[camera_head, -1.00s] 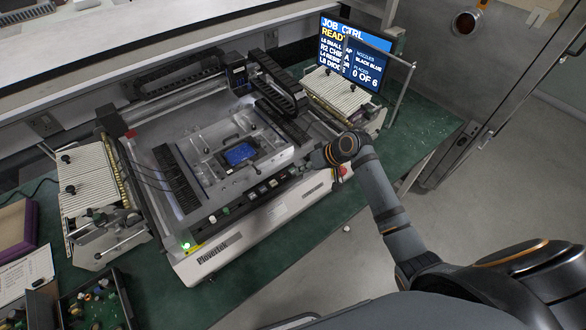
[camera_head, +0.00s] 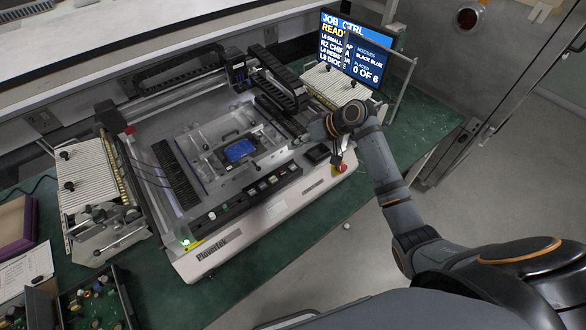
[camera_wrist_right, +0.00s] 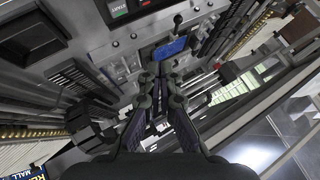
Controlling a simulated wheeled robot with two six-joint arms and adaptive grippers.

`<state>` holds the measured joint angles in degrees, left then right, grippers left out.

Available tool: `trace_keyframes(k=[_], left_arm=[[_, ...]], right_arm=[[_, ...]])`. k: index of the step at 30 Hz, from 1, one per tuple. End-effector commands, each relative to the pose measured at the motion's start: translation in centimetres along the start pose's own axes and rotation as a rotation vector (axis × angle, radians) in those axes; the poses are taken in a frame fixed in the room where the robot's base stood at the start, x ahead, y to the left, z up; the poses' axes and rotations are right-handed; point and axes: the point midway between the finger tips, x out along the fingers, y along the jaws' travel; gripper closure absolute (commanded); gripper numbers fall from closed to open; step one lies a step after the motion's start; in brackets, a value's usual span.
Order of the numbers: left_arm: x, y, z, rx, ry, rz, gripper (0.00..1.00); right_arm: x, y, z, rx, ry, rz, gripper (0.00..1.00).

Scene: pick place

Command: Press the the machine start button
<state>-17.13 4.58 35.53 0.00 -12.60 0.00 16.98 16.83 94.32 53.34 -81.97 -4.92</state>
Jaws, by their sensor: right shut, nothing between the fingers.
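The machine (camera_head: 205,262), white with an open bed, stands on the green bench. Its dark front panel (camera_head: 230,207) carries a row of small buttons, too small to read in the head view. In the right wrist view a dark panel with a START label (camera_wrist_right: 118,10) shows at the top edge, partly cut off. My right gripper (camera_head: 303,139) hangs over the right side of the machine, behind the front panel. In the right wrist view its fingers (camera_wrist_right: 160,80) are together and empty, apart from the START label. My left gripper is not in view.
A red knob (camera_head: 340,168) sits at the panel's right end, below my right wrist. A blue part (camera_head: 240,150) lies in the bed. A screen (camera_head: 352,50) reads READY and 0 OF 6.

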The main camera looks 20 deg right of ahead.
Motion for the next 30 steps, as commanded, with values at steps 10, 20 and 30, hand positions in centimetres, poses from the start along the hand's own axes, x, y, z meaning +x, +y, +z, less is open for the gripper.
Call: trace_keyframes(k=[10, 20, 30], left_arm=[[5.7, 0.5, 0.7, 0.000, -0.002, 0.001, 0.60], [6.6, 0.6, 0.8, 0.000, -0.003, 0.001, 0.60], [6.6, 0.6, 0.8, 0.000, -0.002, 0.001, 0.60]], right_arm=[[3.8, 2.8, 2.8, -0.001, 0.000, 0.001, 1.00], [5.3, 3.9, 3.9, -0.001, 0.000, 0.000, 1.00], [5.3, 3.9, 3.9, 0.000, 0.000, 0.000, 1.00]])
